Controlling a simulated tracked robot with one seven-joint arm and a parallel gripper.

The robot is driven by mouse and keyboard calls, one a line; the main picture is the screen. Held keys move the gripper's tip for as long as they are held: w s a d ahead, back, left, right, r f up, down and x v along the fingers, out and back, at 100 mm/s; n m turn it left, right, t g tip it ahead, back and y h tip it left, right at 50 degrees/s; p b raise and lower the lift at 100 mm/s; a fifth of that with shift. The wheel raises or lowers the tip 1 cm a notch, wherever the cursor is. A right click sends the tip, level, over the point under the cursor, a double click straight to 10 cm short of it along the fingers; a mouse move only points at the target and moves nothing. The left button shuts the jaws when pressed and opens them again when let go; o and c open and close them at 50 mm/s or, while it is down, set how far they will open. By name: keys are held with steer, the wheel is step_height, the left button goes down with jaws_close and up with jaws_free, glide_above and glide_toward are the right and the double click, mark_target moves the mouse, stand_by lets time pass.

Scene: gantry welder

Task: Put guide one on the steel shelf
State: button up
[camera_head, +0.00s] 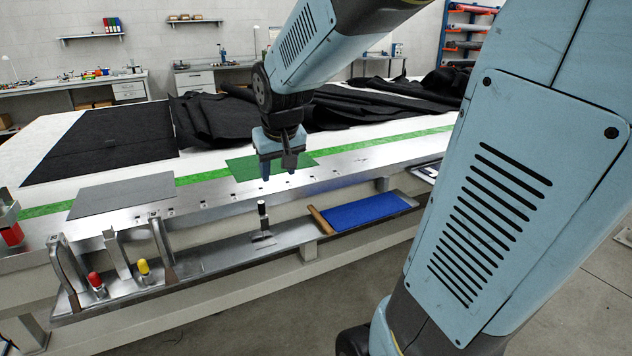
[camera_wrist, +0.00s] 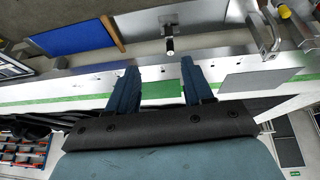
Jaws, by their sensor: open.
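My gripper (camera_head: 278,172) is open and empty, pointing down above the welder table by a green sheet (camera_head: 243,168). In the wrist view the two blue fingers of my gripper (camera_wrist: 158,72) stand apart, with the green sheet (camera_wrist: 160,90) between them. The steel shelf (camera_head: 215,258) runs along the table's front, lower than the tabletop. Several curved metal brackets (camera_head: 163,245) stand at its left end. A black-handled tool (camera_head: 262,212) stands upright near its middle and also shows in the wrist view (camera_wrist: 170,45). I cannot tell which thing is guide one.
A blue mat (camera_head: 365,211) lies at the shelf's right. A grey sheet (camera_head: 122,195) and black fabric (camera_head: 105,143) lie on the table. Bare shelf shows beside the black-handled tool.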

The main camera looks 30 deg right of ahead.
steer(key=s+r, duration=0.4)
steer(key=s, duration=1.2)
steer(key=shift+s+d+t+y, duration=0.3)
steer(key=shift+s+d+y, duration=0.05)
steer(key=shift+d+y, duration=0.05)
steer(key=shift+c, duration=0.8)
